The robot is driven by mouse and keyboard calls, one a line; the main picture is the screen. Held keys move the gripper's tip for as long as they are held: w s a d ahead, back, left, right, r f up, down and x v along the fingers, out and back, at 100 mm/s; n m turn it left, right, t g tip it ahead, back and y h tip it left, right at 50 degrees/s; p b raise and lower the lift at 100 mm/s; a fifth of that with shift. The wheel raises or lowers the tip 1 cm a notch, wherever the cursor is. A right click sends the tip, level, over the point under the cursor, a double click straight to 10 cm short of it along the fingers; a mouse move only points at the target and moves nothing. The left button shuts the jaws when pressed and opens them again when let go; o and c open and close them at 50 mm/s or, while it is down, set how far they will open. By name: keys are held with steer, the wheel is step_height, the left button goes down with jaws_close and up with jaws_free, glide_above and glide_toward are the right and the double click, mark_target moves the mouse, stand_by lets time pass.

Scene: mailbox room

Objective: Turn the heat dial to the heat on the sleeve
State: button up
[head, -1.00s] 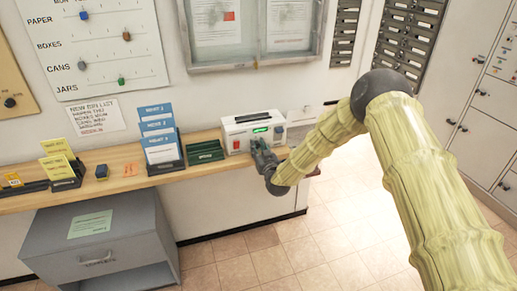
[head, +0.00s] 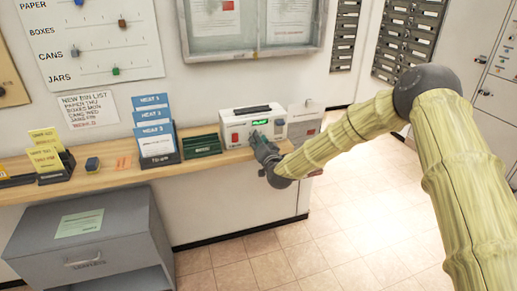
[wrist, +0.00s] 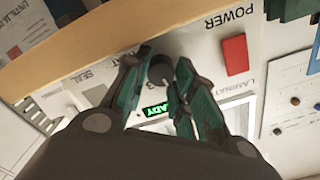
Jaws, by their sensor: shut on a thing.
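The laminator (head: 238,124) is a white box with a black handle, a red switch and a lit green display, standing on the wooden shelf. In the wrist view its dark round heat dial (wrist: 160,68) sits between my fingertips. My gripper (head: 257,142) is at the laminator's front and is shut on the dial; it also shows in the wrist view (wrist: 161,75). The fingers partly cover the dial's label, and its setting cannot be read. The green display (wrist: 155,109) seems to read READY. Blue sleeves (head: 150,103) marked with what looks like HEAT 1, 2 and 3 stand left of the laminator.
The red power switch (wrist: 235,55) is close beside my fingers. A dark green rack (head: 202,145) stands left of the laminator, and a pale holder (head: 306,119) stands right of it. The wooden shelf (head: 110,181) runs along the wall above a grey cabinet (head: 90,238).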

steer(key=shift+d+m+b, duration=0.1)
steer(key=shift+m+b, duration=0.8)
steer(key=shift+m, duration=0.1)
steer(key=o, duration=1)
steer(key=shift+o, duration=0.2)
